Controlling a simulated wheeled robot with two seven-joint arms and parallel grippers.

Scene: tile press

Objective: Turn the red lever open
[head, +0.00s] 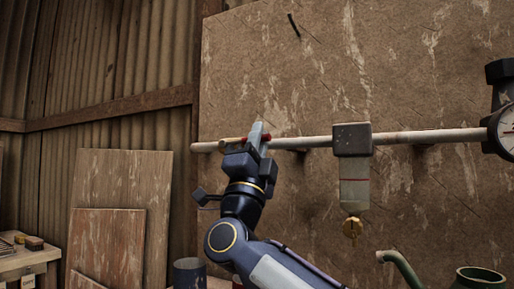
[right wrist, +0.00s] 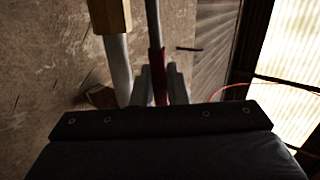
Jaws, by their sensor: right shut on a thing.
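The red lever (right wrist: 156,62) runs between the two pale fingers of my right gripper (right wrist: 161,82) in the right wrist view, with a grey rod continuing past its red part. My right gripper is shut on it. In the head view the right gripper (head: 257,135) reaches up to the left part of a pale horizontal pipe (head: 440,136). Only small red bits of the lever (head: 266,137) show there beside the fingers, which hide the rest. My left gripper is in neither view.
A dark block with a clear bowl (head: 354,194) and brass drain hangs from the pipe. A gauge (head: 505,130) is at the right edge. A green vessel (head: 480,277) stands lower right. Boards (head: 120,190) lean at left, beside a wooden bench (head: 28,262).

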